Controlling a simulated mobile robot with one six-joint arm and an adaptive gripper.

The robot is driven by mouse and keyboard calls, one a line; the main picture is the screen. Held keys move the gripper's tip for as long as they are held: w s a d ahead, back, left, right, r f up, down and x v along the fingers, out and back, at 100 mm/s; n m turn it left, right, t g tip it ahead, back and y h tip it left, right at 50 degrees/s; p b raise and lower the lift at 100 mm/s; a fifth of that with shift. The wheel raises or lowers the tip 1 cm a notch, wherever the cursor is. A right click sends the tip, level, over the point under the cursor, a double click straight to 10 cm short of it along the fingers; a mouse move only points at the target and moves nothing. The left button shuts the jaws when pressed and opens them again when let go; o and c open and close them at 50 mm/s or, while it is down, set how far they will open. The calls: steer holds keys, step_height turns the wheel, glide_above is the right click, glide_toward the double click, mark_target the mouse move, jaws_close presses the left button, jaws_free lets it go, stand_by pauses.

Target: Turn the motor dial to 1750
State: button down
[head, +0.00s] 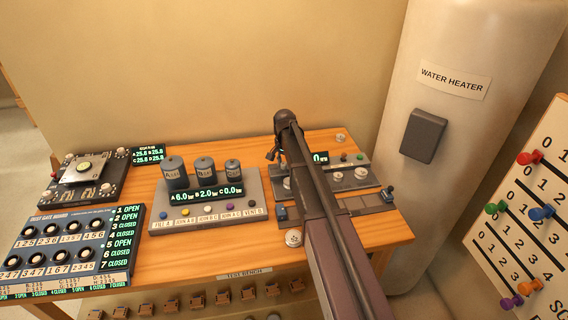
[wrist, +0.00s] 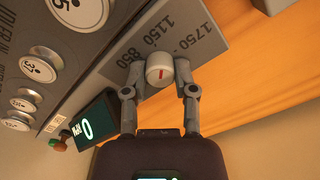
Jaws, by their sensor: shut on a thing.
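The motor dial (wrist: 160,72) is a small white round knob with a red mark, set on a grey plate (wrist: 205,52) printed 850, 1150 and 1750. My gripper (wrist: 159,86) is shut on it, one finger against each side. The red mark runs roughly up and down in the wrist view; the number it points at is unclear. A small display (wrist: 87,129) beside the plate reads 0. In the head view my gripper (head: 274,152) is at the back of the bench, and my arm hides the dial.
A water heater (head: 455,130) stands close on the right, and a peg board (head: 518,205) is nearer right. White numbered knobs (wrist: 40,70) sit beside the dial plate.

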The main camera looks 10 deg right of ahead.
steer(key=m, duration=0.4)
steer(key=shift+s+m, duration=0.2)
steer(key=shift+m, duration=0.1)
steer(key=m, duration=0.3)
steer(key=shift+m, duration=0.3)
steer(key=shift+c, duration=2)
jaws_free()
steer(key=shift+w, duration=0.1)
